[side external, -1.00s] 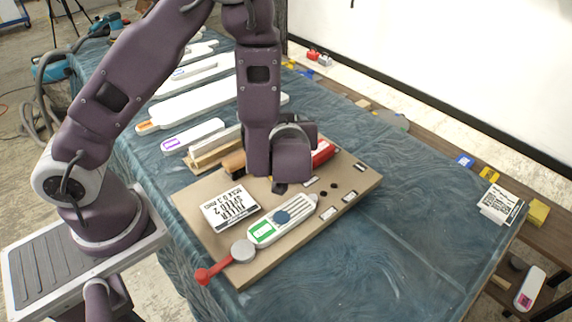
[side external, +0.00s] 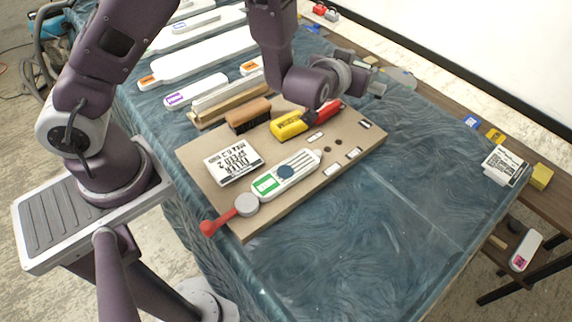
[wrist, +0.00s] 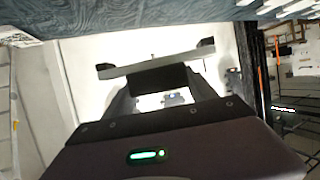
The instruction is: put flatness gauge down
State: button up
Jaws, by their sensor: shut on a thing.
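My gripper (side external: 366,76) is raised over the far right corner of the tan board (side external: 227,215) and points sideways, away from my arm's base. In the wrist view its fingers (wrist: 156,84) are shut on a straight grey bar with dark end blocks, which looks like the flatness gauge (wrist: 158,63). The bar lies crosswise in the jaws and appears clear of any surface. In the side view the gauge is small and partly hidden by my gripper, so its exact outline cannot be told.
The board carries a white printed card (side external: 233,166), a white paddle with a green label (side external: 286,174), a yellow block (side external: 289,125), a brown brush (side external: 249,115) and a red-handled tool (side external: 230,214). The blue cloth (side external: 330,235) is bare in front.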

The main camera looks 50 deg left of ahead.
aim_at(385, 88)
jog(key=w+d+m+h, duration=0.1)
jog(key=d+m+h, duration=0.1)
jog(key=d+r+m+h, duration=0.1)
jog(key=d+m+h, duration=0.1)
jog(key=h, duration=0.1)
jog(key=w+d+r+m+h, duration=0.1)
jog(key=d+m+h, duration=0.1)
jog(key=d, duration=0.1)
jog(key=shift+w+r+t, duration=0.25)
jog(key=shift+w+t, duration=0.05)
jog(key=shift+w, duration=0.05)
jog(key=s+d+f+m+g+h, duration=0.1)
jog(key=s+m+g+h, duration=0.6)
jog(key=s+m+h, duration=0.3)
jog(key=s+a+f+m+g+h, duration=0.1)
jog(key=s+a+f+m+g, duration=0.15)
jog(key=s, duration=0.35)
jog(key=s+a+f+m+g, duration=0.1)
jog(key=s+a+m+g, duration=0.25)
jog(key=s, duration=0.25)
jog(key=f, duration=0.6)
jog(key=a+f, duration=0.1)
jog(key=f, duration=0.2)
jog(key=shift+f, duration=0.45)
jog(key=shift+f, duration=0.55)
